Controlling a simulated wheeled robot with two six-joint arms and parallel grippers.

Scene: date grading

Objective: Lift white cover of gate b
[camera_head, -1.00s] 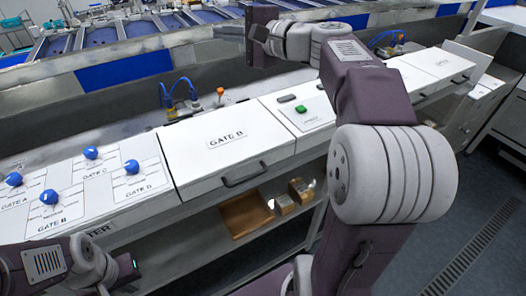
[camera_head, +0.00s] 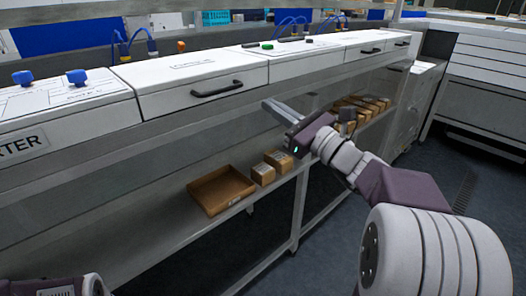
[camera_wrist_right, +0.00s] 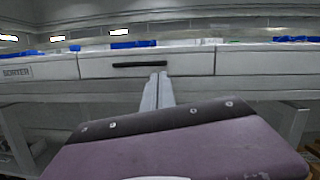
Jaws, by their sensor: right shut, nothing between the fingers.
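The white cover of gate B (camera_head: 150,75) lies shut on the long white bench in the head view; its label is seen too flatly to read. Its black handle (camera_head: 217,88) is on the front face. The cover front (camera_wrist_right: 195,66) and handle (camera_wrist_right: 134,65) also show in the right wrist view. My right gripper (camera_head: 268,106) is shut and empty, in front of and to the right of the handle, apart from it in the head view. In the wrist view its fingers (camera_wrist_right: 158,78) point toward the cover, near the handle's right end. Only part of my left arm shows; its gripper is out of view.
Blue knobs (camera_head: 76,76) stand on the panel to the left. A green button (camera_head: 267,47) is right of the cover. A shelf below holds an open brown tray (camera_head: 221,190) and small boxes (camera_head: 278,160). Floor at the right is free.

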